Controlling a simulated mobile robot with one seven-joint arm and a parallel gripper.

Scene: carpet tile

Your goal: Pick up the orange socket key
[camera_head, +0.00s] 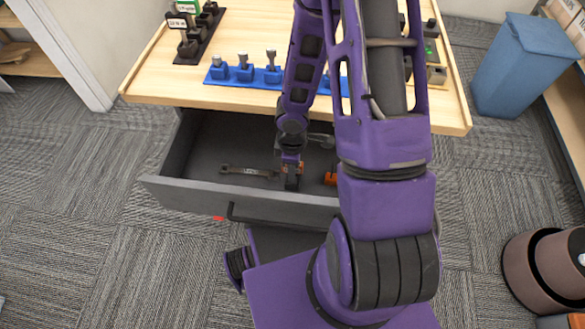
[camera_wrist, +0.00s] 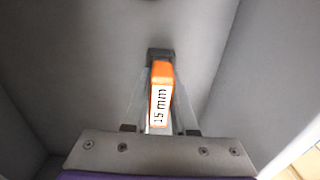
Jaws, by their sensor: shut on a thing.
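The orange socket key (camera_wrist: 161,75) lies between my gripper's fingers in the wrist view, with a white label reading "15 mm" on it. My gripper (camera_head: 291,182) is shut on it, inside the open grey drawer (camera_head: 180,190). In the head view a bit of orange (camera_head: 300,167) shows beside the fingers; the rest of the key is hidden there by my gripper and arm. I cannot tell whether the key touches the drawer floor.
A dark wrench (camera_head: 248,172) lies left of my gripper in the drawer. Another orange piece (camera_head: 330,178) lies to the right, partly behind my arm. The wooden worktop (camera_head: 160,75) above carries a blue rack (camera_head: 218,78) of tools. A blue bin (camera_head: 525,65) stands at right.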

